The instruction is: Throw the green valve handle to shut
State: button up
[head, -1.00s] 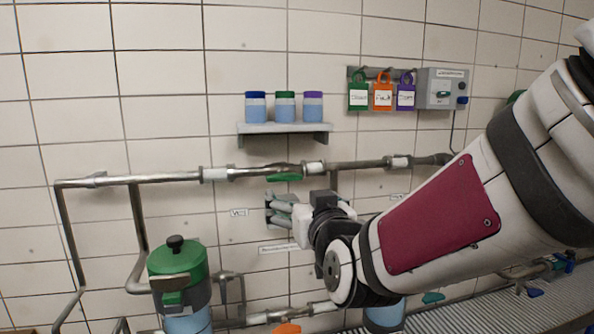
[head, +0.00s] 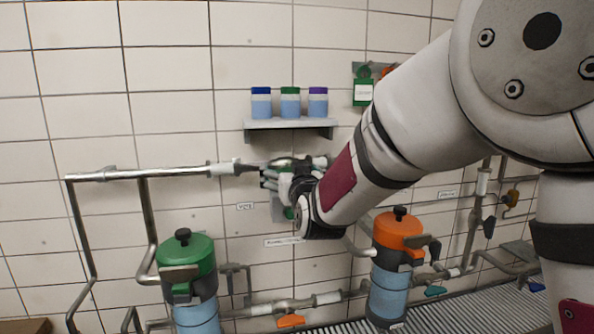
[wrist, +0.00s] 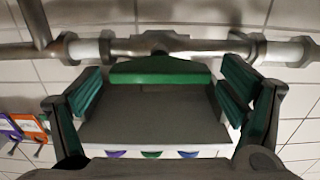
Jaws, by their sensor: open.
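The green valve handle (wrist: 160,71) shows in the wrist view as a flat bar lying lengthwise along the pipe, against the valve body (wrist: 158,43). My gripper (wrist: 160,95) is open, with one green-padded finger toward each end of the handle. Gaps show between the pads and the handle, and nothing is held. In the head view my gripper (head: 277,180) is at the upper pipe, below the shelf. There the gripper and wrist cover most of the valve, and I cannot clearly make out the handle.
A shelf (head: 290,124) with three jars sits just above my gripper. Hanging tags (head: 363,90) are to its right, partly behind my arm. A green-topped canister (head: 188,255) and an orange-topped canister (head: 399,230) stand below. An orange handle (head: 291,321) sits on the lower pipe.

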jog(key=shift+w+a, duration=0.1)
jog(key=shift+w, duration=0.3)
jog(key=shift+c, duration=0.2)
jog(key=c, duration=1.1)
jog(key=shift+c, duration=0.2)
